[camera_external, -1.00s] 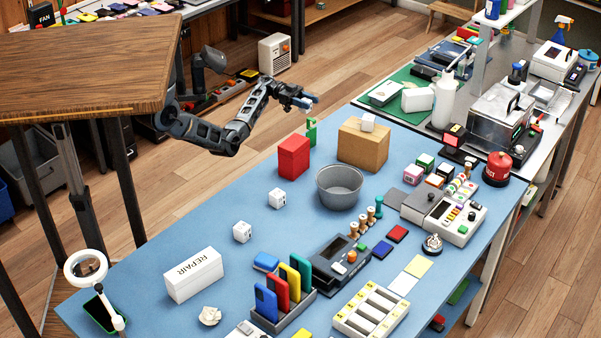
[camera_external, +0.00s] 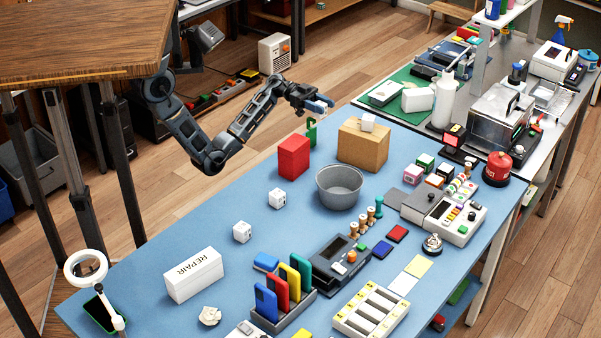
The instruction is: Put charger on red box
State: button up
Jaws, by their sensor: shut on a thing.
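A red box (camera_external: 293,157) stands upright on the blue table, left of a brown cardboard box (camera_external: 361,146). White cubes that look like chargers are in view: one (camera_external: 367,122) on top of the cardboard box, one (camera_external: 277,198) on the table in front of the red box, and another (camera_external: 242,232) further left. My gripper (camera_external: 320,105) is in the air above and beyond the red box, a little to its right. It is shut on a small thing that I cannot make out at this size.
A grey round bin (camera_external: 340,187) stands right of the red box. A green stand (camera_external: 311,133) is just behind the red box, below my gripper. A white REPAIR box (camera_external: 193,274) lies at the left front. Bare blue table lies left of the red box.

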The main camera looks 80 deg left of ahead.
jog(key=s+d+r+p, duration=0.45)
jog(key=s+d, duration=0.25)
jog(key=d, duration=0.5)
jog(key=s+d+r+p, duration=0.45)
jog(key=s+d, duration=0.35)
jog(key=d, duration=0.3)
jog(key=p, duration=0.1)
send_over(298, 145)
jog(key=shift+t, duration=0.3)
notch_tip(298, 145, down, 6)
jog(key=shift+f, duration=0.1)
jog(key=shift+f+p, duration=0.35)
jog(key=shift+f, duration=1.6)
jog(key=shift+f, duration=0.2)
jog(key=o, duration=1.1)
jog(key=shift+r, duration=0.1)
